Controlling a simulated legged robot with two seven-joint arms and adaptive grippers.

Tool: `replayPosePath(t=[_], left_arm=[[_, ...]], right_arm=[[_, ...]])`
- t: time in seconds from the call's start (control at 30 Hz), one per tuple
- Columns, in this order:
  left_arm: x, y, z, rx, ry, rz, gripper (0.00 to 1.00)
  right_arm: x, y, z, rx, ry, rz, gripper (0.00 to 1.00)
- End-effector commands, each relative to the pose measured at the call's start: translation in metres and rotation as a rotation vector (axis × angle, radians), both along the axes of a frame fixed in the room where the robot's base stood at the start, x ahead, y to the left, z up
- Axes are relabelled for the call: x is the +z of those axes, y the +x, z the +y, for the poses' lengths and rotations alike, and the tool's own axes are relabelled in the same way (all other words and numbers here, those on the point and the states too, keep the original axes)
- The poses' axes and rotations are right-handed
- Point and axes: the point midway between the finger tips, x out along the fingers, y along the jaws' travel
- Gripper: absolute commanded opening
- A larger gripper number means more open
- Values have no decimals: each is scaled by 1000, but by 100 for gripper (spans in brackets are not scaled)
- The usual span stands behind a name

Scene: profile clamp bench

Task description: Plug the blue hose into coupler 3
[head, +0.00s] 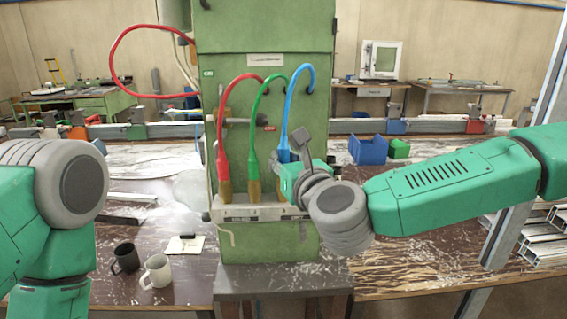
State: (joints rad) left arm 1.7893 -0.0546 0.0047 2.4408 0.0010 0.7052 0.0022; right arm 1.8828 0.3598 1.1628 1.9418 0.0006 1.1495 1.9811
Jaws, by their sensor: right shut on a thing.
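The blue hose (288,100) arches down in front of the green cabinet, to the right of the green hose (254,125) and the red hose (222,125). My right gripper (287,160) is shut on the blue hose near its lower end. The coupler strip (240,213) runs along the cabinet front. The red and green hoses end in brass fittings at the strip. Coupler 3 is not clearly seen behind my right wrist. My left arm shows at the left, but its gripper is out of view.
The green cabinet (265,40) stands at the middle. A black mug (125,258), a white mug (157,271) and a white card (185,245) sit on the bench at left. A blue bin (368,150) and a green bin (399,148) stand behind my right arm.

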Motion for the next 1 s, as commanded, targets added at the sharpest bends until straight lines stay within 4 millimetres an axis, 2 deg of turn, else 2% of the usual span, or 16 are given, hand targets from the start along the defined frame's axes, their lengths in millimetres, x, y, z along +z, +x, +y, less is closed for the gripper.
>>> replayPosePath(t=[0.7, 1.0], left_arm=[[-9, 0, 0, 0, 0, 0, 40], [-9, 0, 0, 0, 0, 0, 40]], right_arm=[[0, 35, 1, -1, 0, -1, 0], [0, 37, 1, 0, 0, -1, 0]])
